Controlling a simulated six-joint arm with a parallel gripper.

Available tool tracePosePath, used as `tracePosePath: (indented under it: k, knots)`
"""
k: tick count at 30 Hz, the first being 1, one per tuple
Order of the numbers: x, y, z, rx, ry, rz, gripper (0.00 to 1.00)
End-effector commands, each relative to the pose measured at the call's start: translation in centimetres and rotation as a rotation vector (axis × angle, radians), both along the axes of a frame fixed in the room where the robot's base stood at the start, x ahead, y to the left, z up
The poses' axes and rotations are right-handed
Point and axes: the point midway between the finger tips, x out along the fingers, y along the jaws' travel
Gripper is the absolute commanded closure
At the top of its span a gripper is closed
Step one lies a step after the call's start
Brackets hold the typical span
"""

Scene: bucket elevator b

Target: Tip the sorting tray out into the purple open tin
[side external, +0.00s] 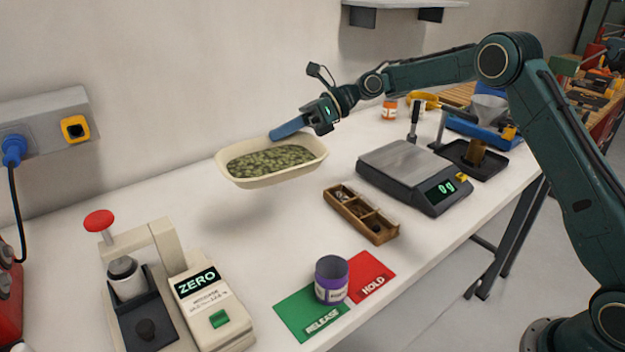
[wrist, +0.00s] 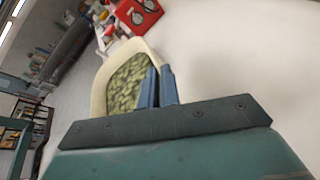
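The sorting tray (side external: 230,178) is a cream, shallow oval tray holding a layer of green pellet-like pieces (side external: 270,160). It is in the air above the white table, close to level. My gripper (side external: 288,128) has blue fingers and is shut on the tray's far rim. In the wrist view the blue fingers (wrist: 158,88) meet the rim of the cream tray (wrist: 98,92). The purple open tin (side external: 331,280) stands upright on the table, in front of and to the right of the tray, straddling the green and red cards. The tin's inside looks dark; its contents cannot be told.
A green RELEASE card (side external: 305,318) and a red HOLD card (side external: 372,272) lie by the tin. A wooden compartment box (side external: 361,214) and a scale reading 0g (side external: 412,175) stand to the right. A ZERO device (side external: 205,290) and a press (side external: 140,270) stand front left.

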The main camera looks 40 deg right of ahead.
Motion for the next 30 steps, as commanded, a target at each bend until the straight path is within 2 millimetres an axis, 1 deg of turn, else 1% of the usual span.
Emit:
tracePosePath:
  k: [15, 20, 23, 26, 30]
  knots:
    - [0.0, 0.0, 0.1, 0.001, 0.0, 0.0, 1.0]
    - [-0.1, -0.6, -0.4, 0.001, 0.001, -0.003, 1.0]
    - [-0.3, -1.7, -1.3, 0.002, 0.001, -0.005, 1.0]
    - [-0.8, -3.4, -2.6, 0.004, 0.002, -0.007, 1.0]
    - [-2.1, -6.8, -5.2, 0.007, 0.0, -0.011, 1.0]
